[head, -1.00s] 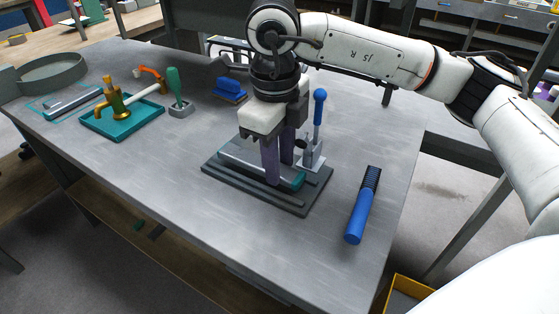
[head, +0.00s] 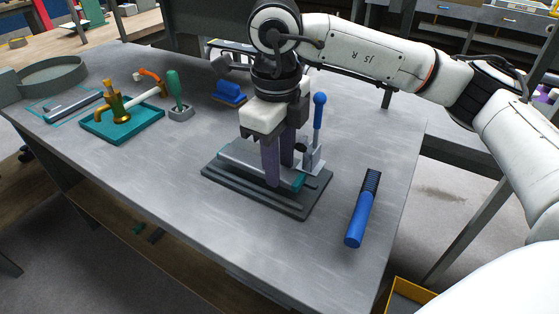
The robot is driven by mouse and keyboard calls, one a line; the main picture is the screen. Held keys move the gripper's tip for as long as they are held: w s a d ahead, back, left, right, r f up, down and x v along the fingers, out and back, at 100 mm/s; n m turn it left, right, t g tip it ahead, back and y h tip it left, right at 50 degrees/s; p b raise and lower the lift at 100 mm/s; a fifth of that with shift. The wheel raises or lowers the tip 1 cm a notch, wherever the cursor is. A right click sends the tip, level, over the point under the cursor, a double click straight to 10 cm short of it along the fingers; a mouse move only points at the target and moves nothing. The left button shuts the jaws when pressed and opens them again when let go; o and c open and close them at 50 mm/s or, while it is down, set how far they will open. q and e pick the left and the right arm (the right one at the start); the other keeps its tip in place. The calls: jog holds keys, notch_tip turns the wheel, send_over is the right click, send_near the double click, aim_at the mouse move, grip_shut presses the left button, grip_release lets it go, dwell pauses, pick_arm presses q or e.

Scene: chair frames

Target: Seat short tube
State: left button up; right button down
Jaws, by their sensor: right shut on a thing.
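My right gripper (head: 279,172) points down over the dark stepped fixture (head: 300,211) in the middle of the table. Its purple fingers are shut on the short tube, a grey bar-like piece with a teal end (head: 299,181). The tube lies low along the fixture, but the fingers hide its middle. I cannot tell whether it rests fully in the fixture. A toggle clamp with an upright blue handle (head: 318,115) stands at the fixture's far right side. My left gripper is not in view.
A blue-handled tool (head: 359,222) lies right of the fixture. A teal tray (head: 140,132) with brass-coloured parts, a green-handled tool (head: 174,86), a blue block (head: 229,93) and a round grey tray (head: 50,75) stand farther left. The front of the table is clear.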

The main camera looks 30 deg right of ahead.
jog(key=shift+f, duration=0.15)
dwell(0.3)
jog(key=shift+f+b, duration=0.85)
jog(key=shift+b, duration=0.1)
jog(key=shift+r, duration=0.2)
jog(key=shift+r+p, duration=0.75)
jog(key=shift+r, duration=0.15)
jog(key=shift+f+b, duration=0.2)
jog(key=shift+b, duration=0.15)
